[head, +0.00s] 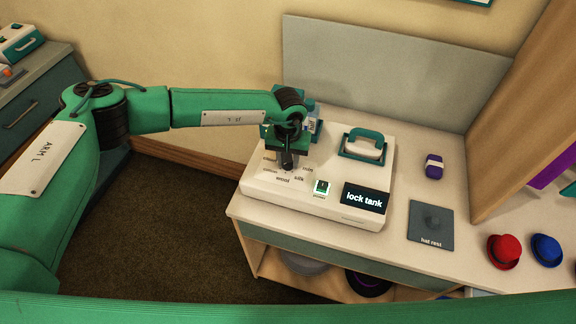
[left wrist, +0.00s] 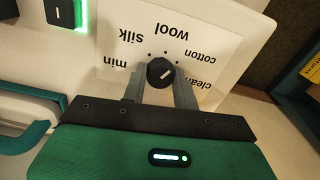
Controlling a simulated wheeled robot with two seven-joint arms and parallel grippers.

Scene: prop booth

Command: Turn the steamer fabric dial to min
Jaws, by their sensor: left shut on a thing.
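The steamer (head: 330,207) is a white console on the bench. Its black fabric dial (left wrist: 160,72) sits on a white panel with labels around it: min (left wrist: 129,63), silk, wool, cotton and one partly hidden that starts with "clean". The dial's short white mark slants toward the cotton side in the left wrist view. My left gripper (head: 288,163) reaches down over the dial from above. In the left wrist view its two grey fingers (left wrist: 158,84) are shut on the dial, one on each side. My right gripper is not in view.
A lit green power switch (head: 321,187) and a display (head: 366,198) reading "lock tank" are on the console. A teal-handled tank lid (head: 363,146) stands behind them. A purple item (head: 433,167), a hat rest (head: 431,222) and red (head: 504,251) and blue (head: 546,250) hats are to the right.

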